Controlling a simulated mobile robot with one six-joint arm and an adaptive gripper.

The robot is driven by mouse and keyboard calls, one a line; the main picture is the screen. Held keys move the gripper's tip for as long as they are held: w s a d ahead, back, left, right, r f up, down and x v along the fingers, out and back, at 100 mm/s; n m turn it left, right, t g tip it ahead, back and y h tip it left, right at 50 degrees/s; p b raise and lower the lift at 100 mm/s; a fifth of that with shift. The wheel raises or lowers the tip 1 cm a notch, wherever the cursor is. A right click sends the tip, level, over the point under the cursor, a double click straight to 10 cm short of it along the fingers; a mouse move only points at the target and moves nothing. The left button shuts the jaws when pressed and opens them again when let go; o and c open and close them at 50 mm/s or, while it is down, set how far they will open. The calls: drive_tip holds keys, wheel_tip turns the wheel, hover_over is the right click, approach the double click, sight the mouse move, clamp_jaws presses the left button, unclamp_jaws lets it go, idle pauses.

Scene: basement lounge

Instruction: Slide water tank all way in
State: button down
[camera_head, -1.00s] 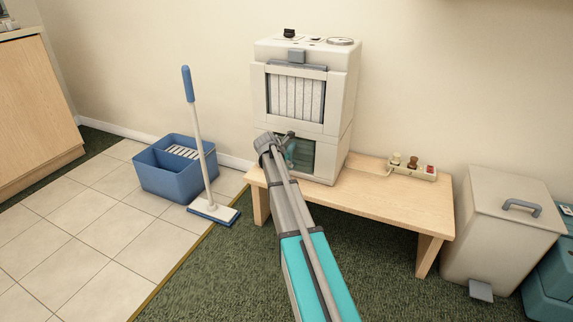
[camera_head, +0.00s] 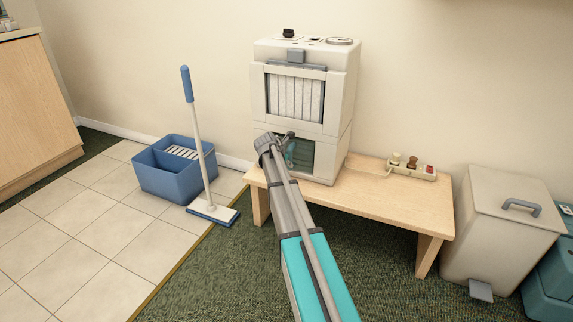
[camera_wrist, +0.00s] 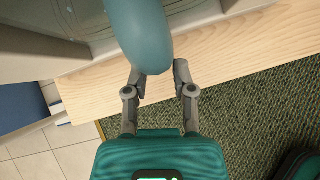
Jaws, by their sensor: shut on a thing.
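The white dehumidifier (camera_head: 340,80) stands upright on a low wooden bench. Its water tank (camera_head: 304,156) shows as a dark, see-through front in the lower part of the housing, partly hidden by my arm. In the wrist view a teal rounded handle (camera_wrist: 146,40) reaches from the tank area between my fingers. My gripper (camera_wrist: 157,72) is shut on this handle, with a finger on each side. In the head view my gripper (camera_head: 270,146) is at the tank's front. How deep the tank sits cannot be told.
The bench (camera_head: 390,205) has bare room right of the dehumidifier, with a power strip (camera_head: 412,169) at its back. A blue bucket (camera_head: 165,180) and mop (camera_head: 212,212) stand at left. A pedal bin (camera_head: 500,225) stands at right.

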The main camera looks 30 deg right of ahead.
drive_tip(key=shift+c, duration=1.9)
unclamp_jaws()
drive_tip(key=shift+a+r, duration=0.1)
drive_tip(key=s+a, duration=1.3)
drive_tip(key=a, duration=0.4)
drive_tip(key=shift+s+r, duration=0.15)
drive_tip(key=shift+s+p, duration=0.1)
drive_tip(key=shift+p, duration=0.25)
